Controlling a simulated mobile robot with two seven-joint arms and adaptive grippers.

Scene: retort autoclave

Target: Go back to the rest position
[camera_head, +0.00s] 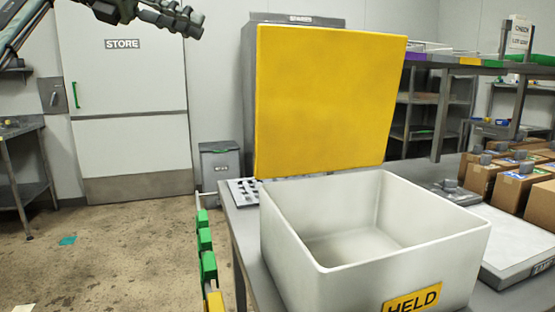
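My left gripper (190,20) is high at the upper left, in front of the white STORE door (125,85). It is raised well clear of everything, and I see nothing hanging from it. Its fingers are small and seen at an angle, so I cannot tell whether they are open or shut. My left arm comes in from the upper left corner. My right gripper is not in view.
A white bin marked HELD (375,275) stands empty on the bench, its yellow lid (328,100) upright behind it. Cardboard boxes (481,180) stand at the right. Green blocks (208,265) line the bench's left side. The floor (110,255) at left is mostly clear.

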